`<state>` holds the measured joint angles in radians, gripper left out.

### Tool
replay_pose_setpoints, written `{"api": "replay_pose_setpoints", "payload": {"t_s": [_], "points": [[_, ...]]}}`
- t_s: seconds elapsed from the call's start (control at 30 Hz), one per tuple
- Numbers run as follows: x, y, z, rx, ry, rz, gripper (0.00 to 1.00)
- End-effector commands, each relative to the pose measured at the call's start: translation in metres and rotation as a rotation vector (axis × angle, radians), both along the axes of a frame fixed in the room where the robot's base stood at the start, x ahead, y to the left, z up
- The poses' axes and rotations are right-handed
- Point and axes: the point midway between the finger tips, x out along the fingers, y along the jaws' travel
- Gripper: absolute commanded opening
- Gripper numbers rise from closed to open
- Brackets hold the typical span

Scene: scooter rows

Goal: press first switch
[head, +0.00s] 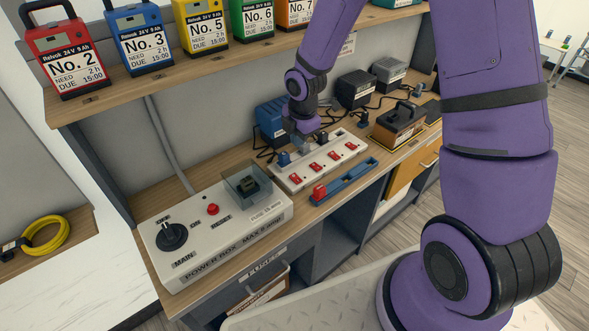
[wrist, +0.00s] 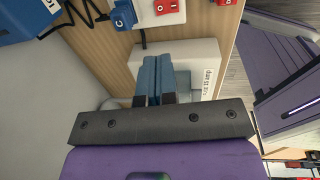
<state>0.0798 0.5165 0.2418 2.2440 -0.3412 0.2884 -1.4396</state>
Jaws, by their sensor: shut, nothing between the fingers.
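A white power strip (head: 290,183) lies on the workbench with a row of several red switches. The leftmost red switch (head: 296,178) is at the end nearest the power box. A red switch (wrist: 166,6) also shows at the top edge of the wrist view, beside a blue plug (wrist: 124,14) on the strip. My gripper (head: 303,144) is above the back side of the strip, pointing down. In the wrist view its blue-grey fingers (wrist: 158,62) are together with nothing between them. They are apart from the red switch in that picture. Whether they touch anything cannot be told.
A white power box (head: 215,228) with a black main knob (head: 172,236) and red reset button (head: 213,209) stands left. A blue tray (head: 345,182) lies in front of the strip. Chargers (head: 355,88) and cables are behind. A shelf of batteries (head: 205,24) overhangs the bench.

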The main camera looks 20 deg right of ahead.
Motion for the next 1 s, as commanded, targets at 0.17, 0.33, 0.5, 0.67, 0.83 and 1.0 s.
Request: {"api": "replay_pose_setpoints", "payload": {"t_s": [0.17,0.33,0.5,0.67,0.83,1.0], "points": [[0.001,0.000,-0.010,0.000,0.002,-0.001,0.00],[0.003,0.002,-0.034,0.000,0.004,0.001,0.00],[0.006,0.003,-0.063,0.000,0.005,-0.001,0.00],[0.010,0.004,-0.089,0.000,0.003,0.001,0.00],[0.012,0.005,-0.115,0.000,0.004,-0.001,0.00],[0.015,0.005,-0.131,0.001,0.001,-0.002,0.00]]}}
